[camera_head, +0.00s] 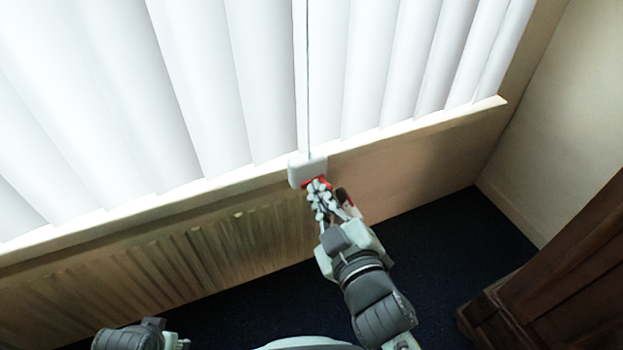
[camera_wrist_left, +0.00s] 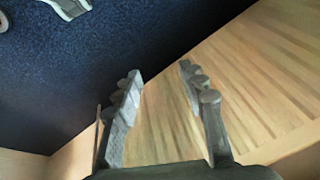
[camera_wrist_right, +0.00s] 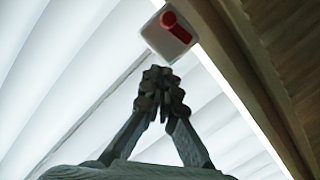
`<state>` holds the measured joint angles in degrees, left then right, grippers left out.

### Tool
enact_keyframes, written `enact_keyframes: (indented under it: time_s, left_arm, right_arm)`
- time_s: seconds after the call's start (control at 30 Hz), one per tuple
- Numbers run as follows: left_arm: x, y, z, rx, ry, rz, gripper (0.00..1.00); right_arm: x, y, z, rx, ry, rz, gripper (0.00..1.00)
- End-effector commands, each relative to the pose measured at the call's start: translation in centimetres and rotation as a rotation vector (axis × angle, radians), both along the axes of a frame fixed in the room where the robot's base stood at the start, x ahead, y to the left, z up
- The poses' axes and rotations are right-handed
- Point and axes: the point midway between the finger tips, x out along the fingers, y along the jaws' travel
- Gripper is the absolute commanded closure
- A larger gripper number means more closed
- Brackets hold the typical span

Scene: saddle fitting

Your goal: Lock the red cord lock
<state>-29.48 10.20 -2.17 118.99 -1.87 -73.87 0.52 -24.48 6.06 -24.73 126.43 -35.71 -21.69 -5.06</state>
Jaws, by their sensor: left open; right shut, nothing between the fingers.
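The red cord lock (camera_wrist_right: 176,27) sits on the face of a white box (camera_wrist_right: 157,44) in the right wrist view. In the head view the white box (camera_head: 301,170) is at the window sill, with a thin cord (camera_head: 308,80) running up from it. Only part of the red lock (camera_head: 315,183) shows there, behind my right fingers. My right gripper (camera_wrist_right: 161,82) is shut and empty, its fingertips just below the box in that view; I cannot tell whether they touch it. My left gripper (camera_wrist_left: 160,80) is open and empty, away from the box.
White vertical blinds (camera_head: 210,80) hang above the sill (camera_head: 150,207). A ribbed wooden radiator panel (camera_head: 170,255) is below it. A dark wooden cabinet (camera_head: 560,280) stands at the right. The dark blue carpet (camera_head: 440,235) is clear between the panel and the cabinet.

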Motion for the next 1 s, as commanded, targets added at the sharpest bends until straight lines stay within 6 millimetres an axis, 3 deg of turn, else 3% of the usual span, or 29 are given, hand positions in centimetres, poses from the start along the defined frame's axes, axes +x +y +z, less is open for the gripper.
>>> enact_keyframes:
  time_s: [0.1,0.3,1.0]
  left_arm:
    - [0.0,0.1,0.4,0.003,-0.004,0.001,0.59]
    - [-0.1,0.1,0.9,0.006,-0.004,0.001,0.59]
    - [0.0,0.1,1.3,0.008,-0.008,0.002,0.59]
  right_arm:
    - [-2.3,-0.5,0.1,0.000,0.002,0.000,1.00]
    - [-4.2,-1.0,0.4,-0.001,0.000,0.000,1.00]
    - [-4.6,-1.0,0.6,-0.001,-0.001,0.001,1.00]
